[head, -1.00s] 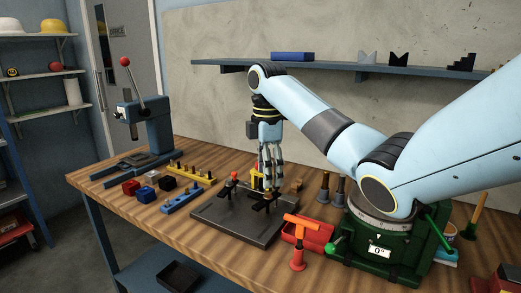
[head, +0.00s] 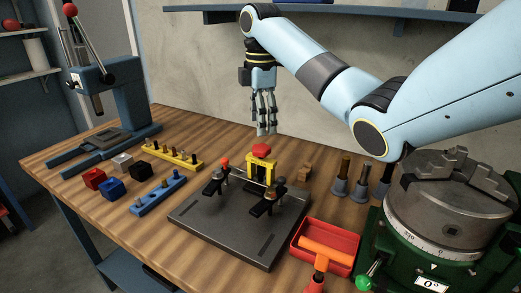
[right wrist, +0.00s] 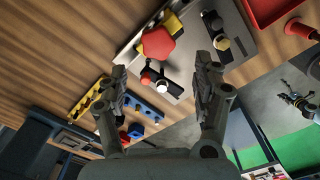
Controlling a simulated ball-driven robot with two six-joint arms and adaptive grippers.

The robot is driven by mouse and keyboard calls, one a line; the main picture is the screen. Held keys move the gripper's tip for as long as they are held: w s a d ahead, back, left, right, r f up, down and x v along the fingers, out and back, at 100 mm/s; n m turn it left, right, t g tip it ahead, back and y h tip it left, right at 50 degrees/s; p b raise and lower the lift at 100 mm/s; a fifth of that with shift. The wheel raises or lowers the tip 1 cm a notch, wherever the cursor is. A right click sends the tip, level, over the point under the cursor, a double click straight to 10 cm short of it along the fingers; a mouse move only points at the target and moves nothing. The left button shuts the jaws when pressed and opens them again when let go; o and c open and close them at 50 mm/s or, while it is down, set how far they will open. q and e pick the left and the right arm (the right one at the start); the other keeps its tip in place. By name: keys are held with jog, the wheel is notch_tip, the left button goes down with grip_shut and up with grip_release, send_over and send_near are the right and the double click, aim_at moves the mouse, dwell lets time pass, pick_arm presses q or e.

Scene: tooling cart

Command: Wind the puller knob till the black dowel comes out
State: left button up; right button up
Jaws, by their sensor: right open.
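The yellow puller (head: 261,172) stands on a dark grey plate (head: 225,222), with its red knob (head: 261,150) on top. My right gripper (head: 266,131) is open and empty, fingers pointing down, apart from the knob and just above it in the head view. In the right wrist view the red knob (right wrist: 158,44) lies beyond the spread fingertips of that gripper (right wrist: 162,68), roughly between them. Black clamps (head: 264,207) sit on the plate in front of the puller. I cannot make out the black dowel. My left gripper is not in view.
A red tray (head: 326,254) with an orange-handled tool stands right of the plate, by the green rotary table (head: 405,250). A blue strip (head: 158,196), a yellow strip (head: 172,153) and small cubes lie left. A blue press (head: 120,105) stands back left.

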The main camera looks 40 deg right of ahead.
aim_at(261, 147)
jog(key=f, duration=0.6)
jog(key=shift+d+f+p, duration=0.1)
jog(key=shift+d+p, duration=0.15)
jog(key=shift+p, duration=0.05)
jog(key=shift+f, duration=0.25)
jog(key=shift+w+f, duration=0.1)
jog(key=shift+f, duration=0.1)
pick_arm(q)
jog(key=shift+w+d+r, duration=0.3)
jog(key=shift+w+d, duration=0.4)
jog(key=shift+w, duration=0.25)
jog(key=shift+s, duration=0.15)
pick_arm(e)
jog(key=shift+c, duration=0.3)
jog(key=c, duration=1.1)
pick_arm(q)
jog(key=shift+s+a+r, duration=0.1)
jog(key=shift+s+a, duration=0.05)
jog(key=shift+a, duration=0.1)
